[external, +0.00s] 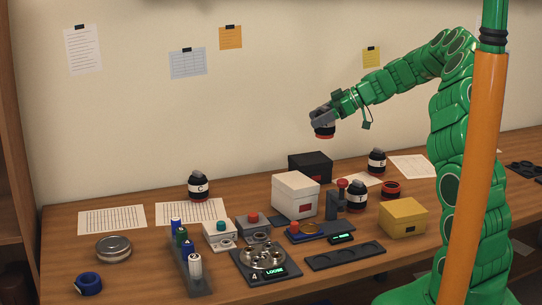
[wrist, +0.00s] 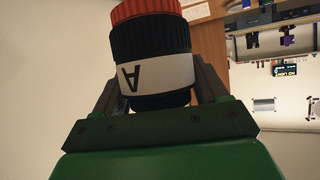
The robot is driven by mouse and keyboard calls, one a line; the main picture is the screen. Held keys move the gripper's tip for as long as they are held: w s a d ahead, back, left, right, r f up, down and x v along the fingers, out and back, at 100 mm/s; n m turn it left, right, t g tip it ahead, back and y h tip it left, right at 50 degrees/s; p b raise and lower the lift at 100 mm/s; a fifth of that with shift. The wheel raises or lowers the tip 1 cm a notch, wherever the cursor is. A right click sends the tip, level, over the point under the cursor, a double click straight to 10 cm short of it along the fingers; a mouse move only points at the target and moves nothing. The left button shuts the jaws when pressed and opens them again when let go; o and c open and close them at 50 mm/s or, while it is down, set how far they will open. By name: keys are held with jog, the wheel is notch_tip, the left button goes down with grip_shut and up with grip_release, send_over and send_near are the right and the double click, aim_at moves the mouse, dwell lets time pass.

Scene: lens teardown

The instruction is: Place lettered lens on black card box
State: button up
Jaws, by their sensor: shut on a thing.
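My gripper (external: 322,118) is raised above the back of the bench and is shut on a lens (external: 325,132). In the wrist view the lens (wrist: 152,45) is black with a white band lettered A and a red ring at its far end. My gripper's two fingers (wrist: 155,92) press on its sides. The black card box (external: 310,166) stands at the back of the bench, closed, with a small red label. The lens is in the air above it in the external view, clearly apart from it.
A white box (external: 295,194) stands in front of the black box, and a yellow box (external: 403,217) at right. Lenses lettered C (external: 198,186), T (external: 357,195) and E (external: 377,161) stand on the bench. A red ring (external: 391,188) lies near T.

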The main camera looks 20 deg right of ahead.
jog(key=shift+s+d+r, duration=0.7)
jog(key=shift+s+d, duration=0.05)
jog(key=shift+s, duration=0.1)
jog(key=shift+w+f, duration=2.15)
jog(key=shift+w, duration=2.45)
send_over(305, 158)
jog(key=shift+t, duration=0.3)
jog(key=shift+f, duration=4.35)
jog(key=shift+f, duration=0.45)
